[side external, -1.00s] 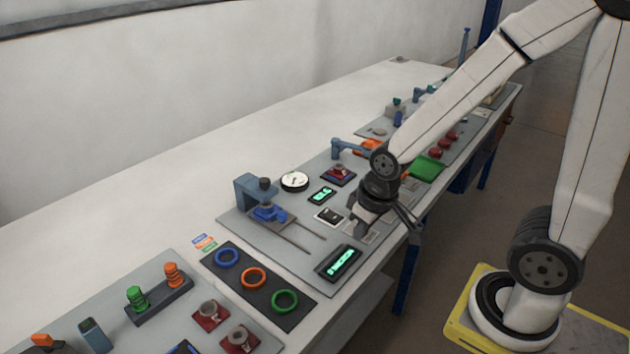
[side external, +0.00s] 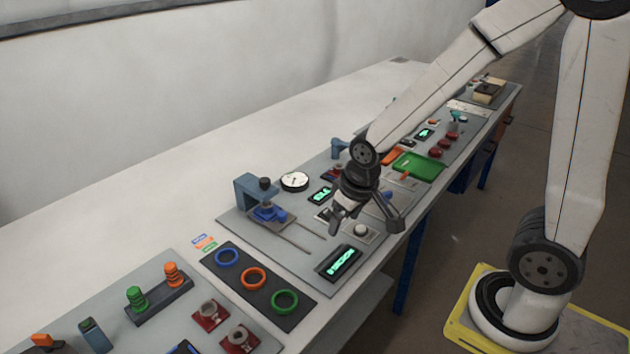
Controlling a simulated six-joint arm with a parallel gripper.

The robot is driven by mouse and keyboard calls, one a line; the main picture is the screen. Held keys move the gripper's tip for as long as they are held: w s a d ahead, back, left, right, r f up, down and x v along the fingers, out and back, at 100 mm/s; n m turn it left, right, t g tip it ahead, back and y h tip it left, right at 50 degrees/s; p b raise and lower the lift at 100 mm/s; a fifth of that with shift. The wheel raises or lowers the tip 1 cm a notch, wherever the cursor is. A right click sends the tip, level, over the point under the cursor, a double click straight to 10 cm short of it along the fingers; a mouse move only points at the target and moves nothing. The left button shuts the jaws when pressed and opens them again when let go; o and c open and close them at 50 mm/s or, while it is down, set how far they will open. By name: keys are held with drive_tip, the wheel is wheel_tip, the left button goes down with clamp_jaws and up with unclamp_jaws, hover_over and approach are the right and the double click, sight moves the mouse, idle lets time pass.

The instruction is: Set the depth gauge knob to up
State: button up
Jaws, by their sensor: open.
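A white round knob (side external: 361,230) sits on a small pale plate on the grey panel, just right of my fingertips. I cannot tell for certain that it is the depth gauge knob or which way it is set. A white round dial (side external: 294,181) lies farther back, beside a blue bench fixture (side external: 250,192) with a dark knob on top. My gripper (side external: 339,222) is open, pointing down over the panel, and appears empty. It partly hides the small controls behind it. I cannot tell whether it touches anything.
A green-lit display (side external: 338,263) is in front of my gripper, and a smaller one (side external: 321,194) lies behind it. The blue fixture stands up at the left. A green tray (side external: 418,166) lies to the right. The table's rear strip is clear.

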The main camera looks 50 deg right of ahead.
drive_tip(key=w+d+m+h, duration=0.1)
drive_tip(key=w+d+m, duration=0.15)
drive_tip(key=w, duration=1.15)
drive_tip(key=m+h, duration=0.2)
drive_tip(key=m, duration=0.4)
hover_over(264, 180)
drive_tip(key=s+a, duration=0.2)
drive_tip(key=shift+f+t, duration=0.3)
drive_tip(key=shift+f, duration=0.15)
drive_tip(key=shift+x, duration=3.9)
drive_tip(key=shift+c, duration=0.2)
clamp_jaws()
